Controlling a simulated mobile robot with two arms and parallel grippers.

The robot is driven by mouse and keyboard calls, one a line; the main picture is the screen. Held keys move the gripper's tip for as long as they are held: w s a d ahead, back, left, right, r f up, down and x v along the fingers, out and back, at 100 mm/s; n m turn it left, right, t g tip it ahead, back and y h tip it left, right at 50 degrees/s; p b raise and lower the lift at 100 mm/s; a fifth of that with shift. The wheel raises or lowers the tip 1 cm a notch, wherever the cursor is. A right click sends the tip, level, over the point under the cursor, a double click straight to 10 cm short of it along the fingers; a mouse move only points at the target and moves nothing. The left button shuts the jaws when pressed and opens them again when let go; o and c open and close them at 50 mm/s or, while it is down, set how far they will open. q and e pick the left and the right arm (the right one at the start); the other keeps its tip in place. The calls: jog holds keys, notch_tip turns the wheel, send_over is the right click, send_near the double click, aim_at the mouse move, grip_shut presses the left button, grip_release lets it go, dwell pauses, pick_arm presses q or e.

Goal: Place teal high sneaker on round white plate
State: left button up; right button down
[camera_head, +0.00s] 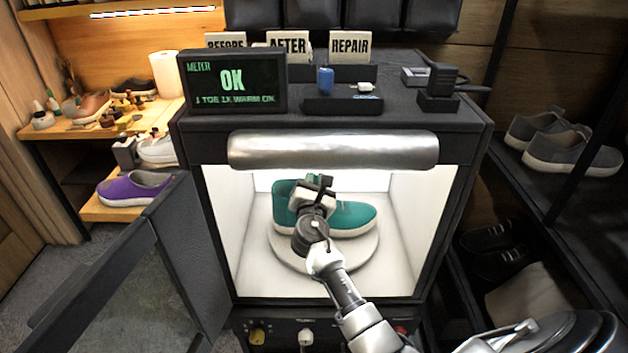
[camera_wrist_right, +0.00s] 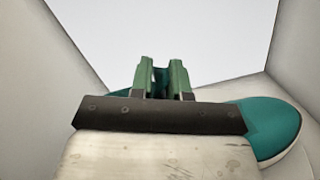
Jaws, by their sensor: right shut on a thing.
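The teal high sneaker (camera_head: 352,216) is inside the lit white box, over the round white plate (camera_head: 348,255), with its toe to the right. It looks upright, and its sole appears to be on or just above the plate; I cannot tell if they touch. My right gripper (camera_head: 318,182) reaches in from the front and is shut on the sneaker's upper part. In the right wrist view the green fingers (camera_wrist_right: 162,78) are close together with a little teal between them, and the teal toe (camera_wrist_right: 268,125) shows at the right. My left gripper is not in view.
The box's dark door (camera_head: 185,250) stands open at the left. A silver bar (camera_head: 333,150) crosses above the opening, and white side walls are close around the sneaker. A meter (camera_head: 232,82) reading OK stands on top. Shelves with grey shoes (camera_head: 570,150) stand at the right.

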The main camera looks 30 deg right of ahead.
jog(key=shift+f, duration=0.2)
jog(key=c, duration=1)
grip_release()
